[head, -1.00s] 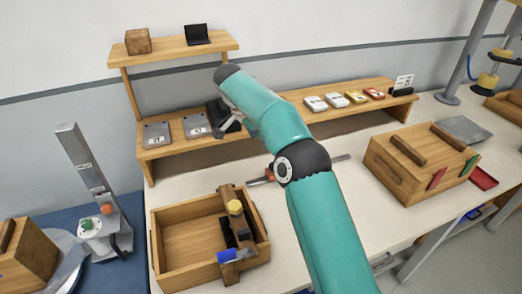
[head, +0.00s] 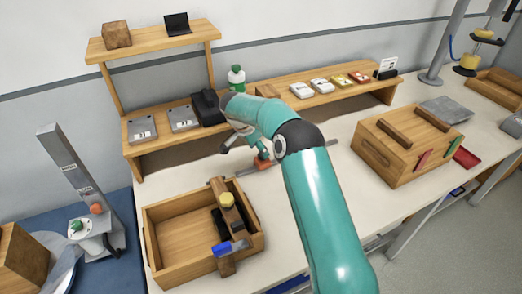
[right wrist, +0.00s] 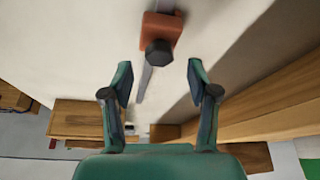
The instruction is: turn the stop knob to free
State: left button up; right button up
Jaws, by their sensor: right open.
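The stop is an orange block (head: 263,161) on a thin grey rail lying on the bench, partly hidden by my right gripper in the head view. In the right wrist view the orange block (right wrist: 162,32) carries a dark faceted knob (right wrist: 158,53) facing the camera. My right gripper (head: 241,149) is open and empty, above and beside the stop. In the right wrist view its two fingers (right wrist: 160,78) stand wide apart, with the knob just beyond the gap between their tips. I cannot tell which setting the knob is in. My left gripper is not in view.
An open wooden box (head: 165,265) with tools across its right side stands front left of the stop. A low wooden shelf (head: 290,103) with small boxes runs behind. A wooden crate (head: 385,160) stands to the right. The bench between is mostly clear.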

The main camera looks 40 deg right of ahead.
jog(key=shift+p+x, duration=0.3)
jog(key=shift+x, duration=1.4)
